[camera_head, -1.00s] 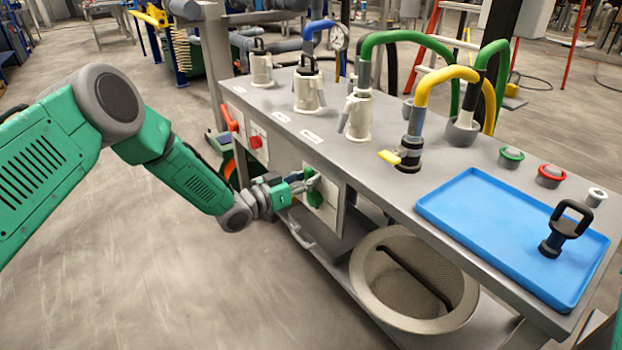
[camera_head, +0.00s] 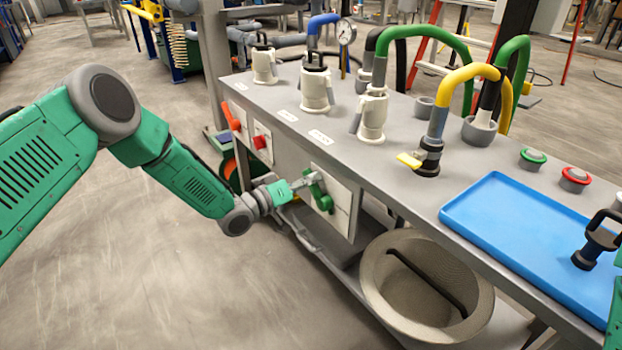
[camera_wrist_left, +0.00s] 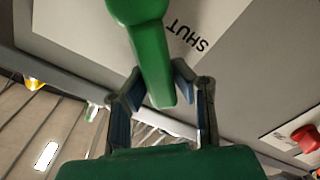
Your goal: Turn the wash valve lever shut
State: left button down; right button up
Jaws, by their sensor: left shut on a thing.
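The green valve lever (camera_head: 321,196) is on a pale plate (camera_head: 340,212) on the bench's front face. My left gripper (camera_head: 308,182) reaches it from the left and is shut on its end. In the left wrist view the lever (camera_wrist_left: 151,55) runs down from its hub, its free end between the two fingers (camera_wrist_left: 158,92). The printed word SHUT (camera_wrist_left: 187,38) is on the plate, right of the lever in that view. The lever's far side is hidden.
An orange-red handle (camera_head: 231,116) and a red knob (camera_head: 259,142) are left of the plate. A rail (camera_head: 300,232) runs low beneath the arm. A round basket (camera_head: 425,290) stands below right. A blue tray (camera_head: 520,235) lies on top. The floor at left is clear.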

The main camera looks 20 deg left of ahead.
pick_arm(q)
jog(key=shift+s+d, duration=0.1)
jog(key=shift+d, duration=0.05)
jog(key=c, duration=1.3)
grip_release()
jog(key=shift+a, duration=0.2)
jog(key=v, duration=1.2)
jog(key=shift+d+r, duration=0.1)
